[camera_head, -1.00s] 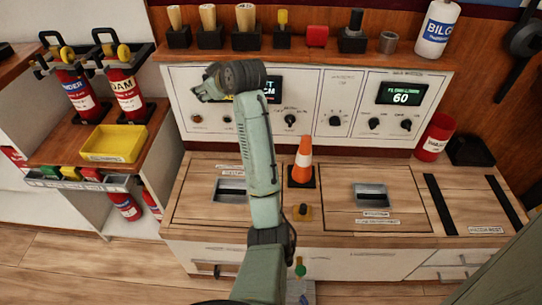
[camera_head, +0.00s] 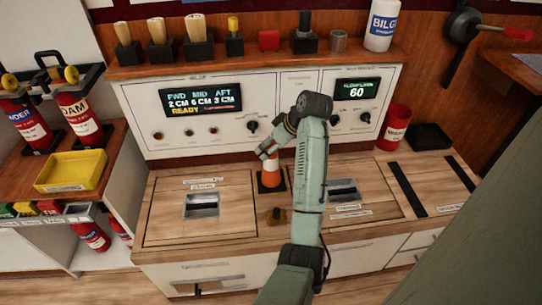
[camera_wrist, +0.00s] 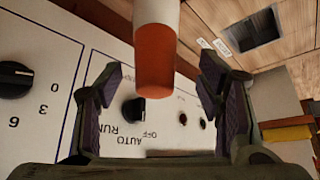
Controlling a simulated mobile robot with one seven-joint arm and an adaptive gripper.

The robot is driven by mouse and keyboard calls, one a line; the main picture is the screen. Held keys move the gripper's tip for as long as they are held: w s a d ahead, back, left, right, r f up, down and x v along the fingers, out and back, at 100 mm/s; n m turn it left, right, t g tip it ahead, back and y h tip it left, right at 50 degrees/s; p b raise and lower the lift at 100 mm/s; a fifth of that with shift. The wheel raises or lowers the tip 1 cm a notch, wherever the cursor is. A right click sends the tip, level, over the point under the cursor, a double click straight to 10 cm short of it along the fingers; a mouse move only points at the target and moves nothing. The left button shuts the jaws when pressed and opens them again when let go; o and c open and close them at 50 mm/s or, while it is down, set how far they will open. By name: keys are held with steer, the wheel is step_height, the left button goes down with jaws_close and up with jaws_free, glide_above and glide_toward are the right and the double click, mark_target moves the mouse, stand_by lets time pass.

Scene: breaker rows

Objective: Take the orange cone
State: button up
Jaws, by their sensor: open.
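The orange cone (camera_head: 270,174) with a white band stands upright on a dark square base on the wooden counter, in front of the control panel. My gripper (camera_head: 266,153) is at the cone's upper part in the head view and hides its tip. In the wrist view, the cone's orange tip and white band (camera_wrist: 155,55) show at the top centre, between and beyond the open fingers (camera_wrist: 160,95). The fingers look apart from the cone, with space on both sides. The cone's base is out of the wrist view.
The control panel (camera_head: 225,135) with knobs and displays stands close behind. A red can (camera_head: 394,128) is at the right, and a yellow tray (camera_head: 72,170) at the left.

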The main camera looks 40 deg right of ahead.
mark_target(271, 163)
steer(key=x, duration=0.5)
steer(key=shift+s+d+f+p, duration=0.15)
steer(key=shift+d+p, duration=0.1)
steer(key=shift+p, duration=0.15)
steer(key=shift+c, duration=0.2)
jaws_close()
stand_by(0.5)
